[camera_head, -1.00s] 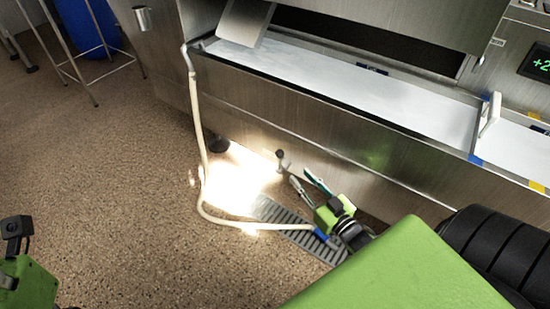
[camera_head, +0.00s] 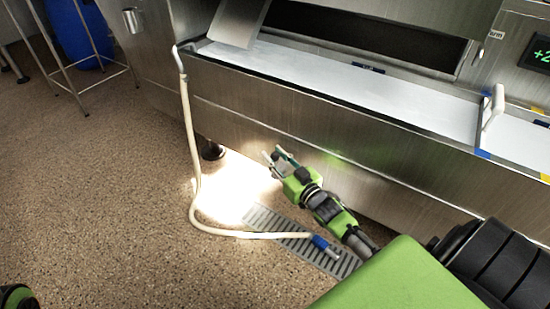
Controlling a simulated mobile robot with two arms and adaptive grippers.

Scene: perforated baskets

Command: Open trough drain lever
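The steel trough (camera_head: 330,135) runs across the view, with a pale surface inside (camera_head: 330,75). My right gripper (camera_head: 274,156) is at the trough's lower front edge, its fingers pointing up and left. It is where a small knobbed lever showed earlier. That lever is now hidden or merges with the fingers, so I cannot tell if they touch it. A small gap seems to show between the fingertips, but whether they are open or closed around the lever is unclear. Only a green and black part of my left arm shows at the bottom left corner; its fingers are out of view.
A cream hose (camera_head: 190,140) hangs from the trough's left end and lies along the floor to a blue-ended nozzle (camera_head: 322,243). It crosses a grey floor grate (camera_head: 270,222). A white upright handle (camera_head: 492,107) stands on the trough at right. Left floor is open.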

